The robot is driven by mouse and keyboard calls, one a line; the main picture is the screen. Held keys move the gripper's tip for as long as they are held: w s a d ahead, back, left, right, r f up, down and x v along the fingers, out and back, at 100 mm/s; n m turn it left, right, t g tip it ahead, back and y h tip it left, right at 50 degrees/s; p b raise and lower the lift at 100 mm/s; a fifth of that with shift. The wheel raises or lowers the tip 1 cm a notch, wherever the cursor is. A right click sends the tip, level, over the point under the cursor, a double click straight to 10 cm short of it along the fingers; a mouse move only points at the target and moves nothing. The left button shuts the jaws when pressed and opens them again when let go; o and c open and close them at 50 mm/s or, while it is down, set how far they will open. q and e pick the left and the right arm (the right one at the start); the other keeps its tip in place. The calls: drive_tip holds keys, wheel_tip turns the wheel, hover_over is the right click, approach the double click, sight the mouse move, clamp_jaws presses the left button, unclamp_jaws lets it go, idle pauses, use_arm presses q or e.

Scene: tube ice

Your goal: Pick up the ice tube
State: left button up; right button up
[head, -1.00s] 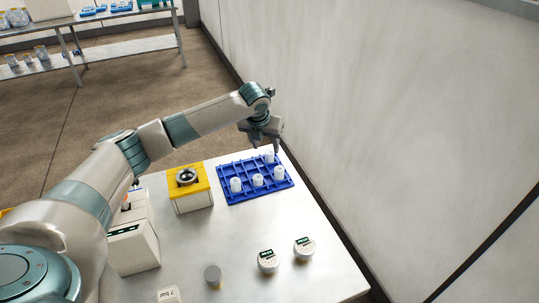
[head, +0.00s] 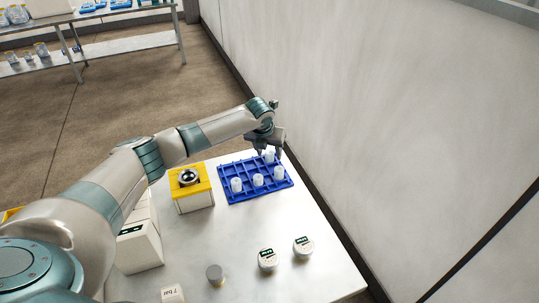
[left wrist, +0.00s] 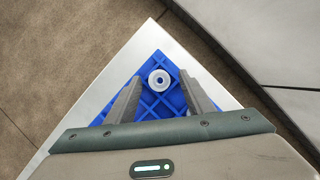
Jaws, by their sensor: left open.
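Several white ice tubes stand upright in a blue divided rack (head: 226,170) on the table. One tube (head: 269,157) is at the rack's far right corner. Others, such as the front middle tube (head: 258,180), stand along the front of the rack. My left gripper (head: 270,153) is over the far corner tube, with its fingers pointing down. In the left wrist view, the gripper (left wrist: 158,92) is open, and a white tube with a hole in its top (left wrist: 159,80) shows between and just beyond the fingertips. My right gripper is not in view.
A yellow-topped white box (head: 195,202) with a round metal opening stands left of the rack. Two round devices with displays (head: 268,260) (head: 303,247) and a grey-capped item (head: 215,274) are nearer. A wall (head: 380,120) runs close along the right. The table's centre is clear.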

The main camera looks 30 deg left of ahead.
sight(270, 150)
use_arm(q)
drive_tip(key=shift+f, duration=0.1)
drive_tip(key=shift+c, duration=0.3)
drive_tip(key=c, duration=1.1)
drive_tip(key=shift+o, duration=0.2)
drive_tip(key=shift+w+r+b, duration=0.1)
drive_tip(key=shift+r+b, duration=0.4)
drive_tip(key=shift+r, duration=0.25)
wheel_tip(270, 150, up, 2)
drive_tip(key=shift+r+b, duration=0.15)
drive_tip(key=shift+b, duration=0.5)
drive_tip(key=s+d+r+b, duration=0.2)
drive_tip(key=d+r, duration=0.5)
drive_tip(key=d, duration=0.4)
drive_tip(key=shift+s+d+b, duration=0.2)
drive_tip(key=shift+b, duration=0.55)
drive_tip(key=shift+r, duration=0.1)
